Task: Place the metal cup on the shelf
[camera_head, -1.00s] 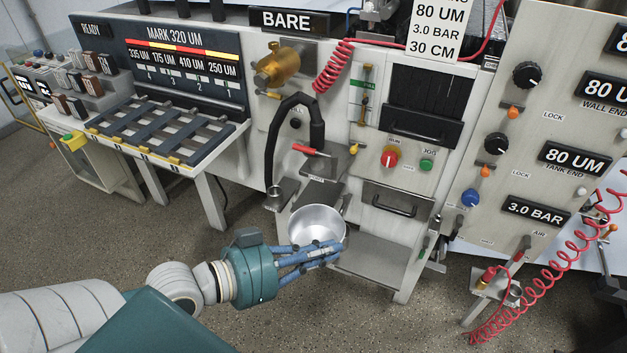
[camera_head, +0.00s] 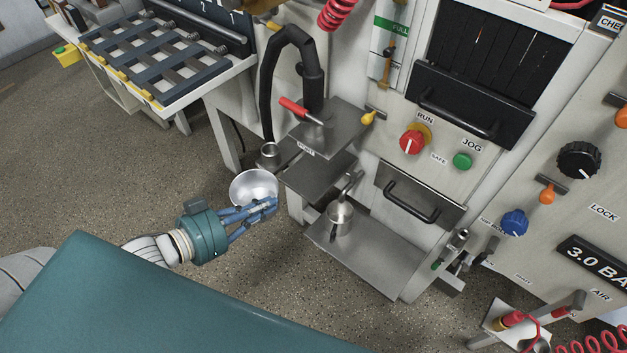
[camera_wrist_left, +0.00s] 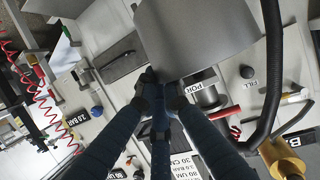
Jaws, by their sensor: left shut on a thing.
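The metal cup (camera_head: 252,184) is a wide, silvery, open-topped bowl with its mouth up, left of the machine's shelves. My left gripper (camera_head: 266,208) is shut on its near right side and holds it clear of the shelves. In the left wrist view the cup (camera_wrist_left: 197,38) is a large grey wall beyond my blue fingers (camera_wrist_left: 160,92). The machine has a low grey shelf (camera_head: 378,262), with a small metal ladle-like vessel (camera_head: 340,217) at its back left. Two smaller plates, an upper one (camera_head: 345,128) and a middle one (camera_head: 318,176), sit above it. My right gripper is not in view.
A thick black hose (camera_head: 268,85) curves down near a small metal cylinder (camera_head: 269,153), close behind the cup. Levers (camera_head: 458,243) stand at that shelf's right end. The shelf's front and right are clear.

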